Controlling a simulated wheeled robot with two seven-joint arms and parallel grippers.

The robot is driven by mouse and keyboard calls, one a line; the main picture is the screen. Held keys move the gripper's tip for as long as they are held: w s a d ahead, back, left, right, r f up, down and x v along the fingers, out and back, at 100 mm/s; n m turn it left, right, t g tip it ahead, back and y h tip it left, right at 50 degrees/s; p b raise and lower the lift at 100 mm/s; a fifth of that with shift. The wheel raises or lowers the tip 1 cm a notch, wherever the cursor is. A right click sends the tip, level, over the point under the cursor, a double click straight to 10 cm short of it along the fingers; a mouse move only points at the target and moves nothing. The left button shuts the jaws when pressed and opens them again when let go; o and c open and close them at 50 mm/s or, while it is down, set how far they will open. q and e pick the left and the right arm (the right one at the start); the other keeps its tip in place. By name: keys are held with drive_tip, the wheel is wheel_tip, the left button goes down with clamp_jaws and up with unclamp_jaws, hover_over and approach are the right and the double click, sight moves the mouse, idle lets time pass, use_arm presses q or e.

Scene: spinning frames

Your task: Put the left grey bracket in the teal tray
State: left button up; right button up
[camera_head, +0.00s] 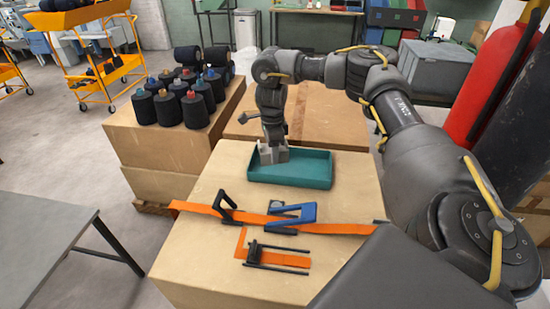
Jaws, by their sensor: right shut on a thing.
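The teal tray (312,170) lies at the back of the wooden work box's top. My right arm reaches in from the right, and its gripper (272,143) points down over the tray's left part. It is shut on a light grey bracket (268,156), which sits at the tray's left end, within or just above the rim. I cannot tell whether the bracket touches the tray floor. The fingertips are small and partly merge with the bracket. My left gripper is not in view.
In front of the tray, orange strips (195,207), a black bracket (226,207), a blue bracket (293,214) and a black forked piece (270,255) lie on the work box (205,255). Dark spools (168,108) stand on a box at left. A grey table (45,235) is at front left.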

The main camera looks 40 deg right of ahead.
drive_tip(key=shift+w+d+f, duration=0.2)
drive_tip(key=shift+d+f, duration=0.2)
drive_tip(key=shift+f, duration=0.25)
drive_tip(key=shift+w+d+f, duration=0.15)
drive_tip(key=shift+d+f, duration=0.15)
drive_tip(key=shift+f, duration=0.05)
wheel_tip(320, 180, down, 3)
drive_tip(key=shift+d, duration=0.15)
drive_tip(key=shift+w+f, duration=0.1)
drive_tip(key=shift+f, duration=0.05)
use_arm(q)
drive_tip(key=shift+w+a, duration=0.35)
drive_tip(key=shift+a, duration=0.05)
